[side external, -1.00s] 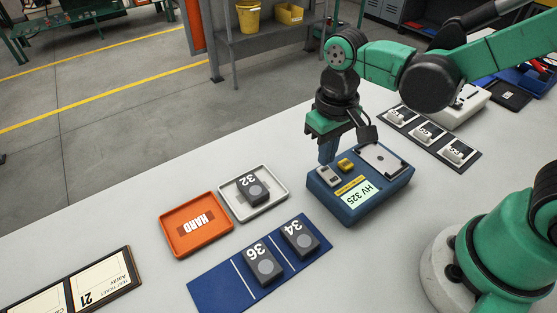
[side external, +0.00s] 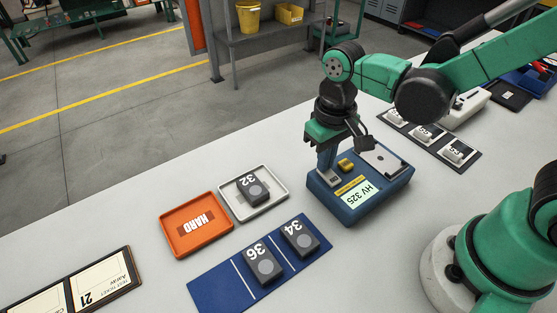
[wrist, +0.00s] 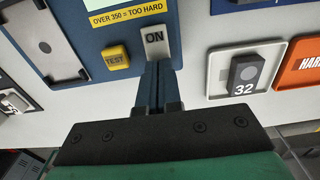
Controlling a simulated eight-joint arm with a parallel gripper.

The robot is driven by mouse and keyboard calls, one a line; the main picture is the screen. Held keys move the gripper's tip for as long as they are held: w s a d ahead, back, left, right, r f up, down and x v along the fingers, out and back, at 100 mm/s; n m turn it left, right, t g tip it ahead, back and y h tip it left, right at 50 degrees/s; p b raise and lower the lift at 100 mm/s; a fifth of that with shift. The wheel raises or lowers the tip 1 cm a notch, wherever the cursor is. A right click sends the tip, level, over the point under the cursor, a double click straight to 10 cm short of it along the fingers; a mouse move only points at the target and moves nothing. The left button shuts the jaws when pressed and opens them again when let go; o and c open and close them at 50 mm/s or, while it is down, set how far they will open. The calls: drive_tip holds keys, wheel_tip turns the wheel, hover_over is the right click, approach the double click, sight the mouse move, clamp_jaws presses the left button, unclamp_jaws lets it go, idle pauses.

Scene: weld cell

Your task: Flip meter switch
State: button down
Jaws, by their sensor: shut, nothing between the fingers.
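The blue meter (side external: 350,208) sits on the white table, its lit display (side external: 362,194) reading "HV 325". Its light grey switch (wrist: 155,42) is marked "ON" in the wrist view, beside the yellow TEST button (wrist: 117,56); the button also shows in the side view (side external: 346,164). My gripper (wrist: 157,68) is shut and empty, its blue fingertips at the near edge of the switch, seemingly touching it. In the side view my gripper (side external: 327,168) stands over the meter's left end and partly hides the switch.
A white tray (side external: 282,192) holds block 32 (side external: 252,189). An orange tray (side external: 183,244) marked HARD lies beside it. A blue mat (side external: 216,289) carries blocks 34 (side external: 300,237) and 36 (side external: 264,266). A dark strip (side external: 470,162) with several pale pieces lies behind the meter.

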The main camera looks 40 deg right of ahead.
drive_tip(key=shift+f, duration=0.2)
drive_tip(key=shift+r, duration=3.55)
drive_tip(key=d+r+t, duration=0.2)
drive_tip(key=d+t, duration=0.4)
drive_tip(key=t, duration=0.1)
drive_tip(key=shift+s, duration=0.2)
drive_tip(key=shift+d, duration=0.1)
